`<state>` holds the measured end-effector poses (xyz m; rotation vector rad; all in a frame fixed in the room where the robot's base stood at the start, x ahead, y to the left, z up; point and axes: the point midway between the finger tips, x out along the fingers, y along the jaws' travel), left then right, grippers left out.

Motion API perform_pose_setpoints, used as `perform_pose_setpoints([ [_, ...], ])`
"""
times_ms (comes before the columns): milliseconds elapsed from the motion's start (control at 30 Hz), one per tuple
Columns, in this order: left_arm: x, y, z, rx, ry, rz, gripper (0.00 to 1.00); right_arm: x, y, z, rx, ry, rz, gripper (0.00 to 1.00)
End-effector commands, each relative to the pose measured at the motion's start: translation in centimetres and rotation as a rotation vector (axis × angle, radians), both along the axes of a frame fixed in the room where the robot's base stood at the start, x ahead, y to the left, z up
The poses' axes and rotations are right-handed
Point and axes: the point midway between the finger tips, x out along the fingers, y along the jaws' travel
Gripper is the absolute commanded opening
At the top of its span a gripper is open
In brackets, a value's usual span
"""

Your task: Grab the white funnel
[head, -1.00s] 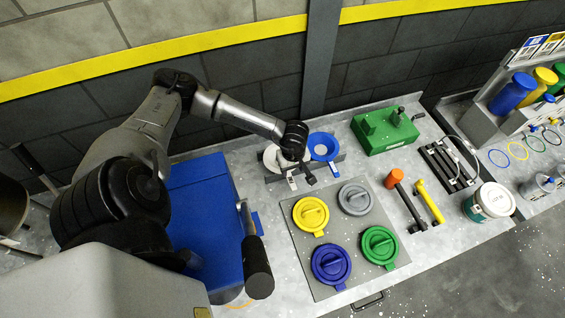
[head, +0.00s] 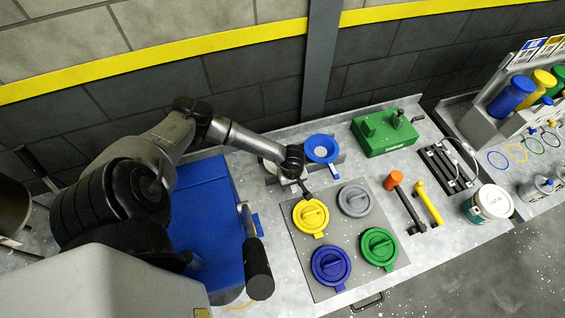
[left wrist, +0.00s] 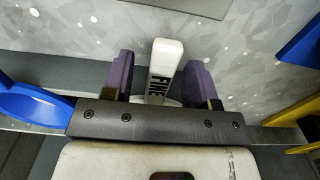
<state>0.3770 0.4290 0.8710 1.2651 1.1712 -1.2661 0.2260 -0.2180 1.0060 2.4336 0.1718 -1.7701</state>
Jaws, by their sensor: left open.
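The white funnel (head: 268,165) sits at the back of the bench in the head view, mostly hidden behind my left arm. In the left wrist view its white handle (left wrist: 166,60), with a dark "FINE" label, stands between the two fingers of my left gripper (left wrist: 160,75). The gripper is open, with a gap visible on each side of the handle. In the head view the left gripper (head: 306,191) is just in front of the funnel. My right gripper is not in view.
A blue funnel (head: 321,148) stands just right of the white one and also shows in the left wrist view (left wrist: 28,103). A yellow lid (head: 311,215) lies close in front of the gripper. A blue box (head: 205,215) is to the left, a green box (head: 384,132) to the right.

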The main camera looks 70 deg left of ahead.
Motion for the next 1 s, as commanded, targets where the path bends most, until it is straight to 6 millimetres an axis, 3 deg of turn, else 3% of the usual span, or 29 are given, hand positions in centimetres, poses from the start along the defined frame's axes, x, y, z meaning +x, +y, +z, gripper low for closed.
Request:
perform_pose_setpoints([
  [300,-0.01,0.01,-0.33,0.0,0.0,0.0,0.52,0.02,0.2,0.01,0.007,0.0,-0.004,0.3],
  [833,0.0,0.02,-0.29,0.0,0.0,0.0,0.01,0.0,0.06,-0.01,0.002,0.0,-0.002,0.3],
  [1000,0.01,0.03,-0.28,0.001,0.0,0.0,0.0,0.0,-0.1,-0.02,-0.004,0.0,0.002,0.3],
])
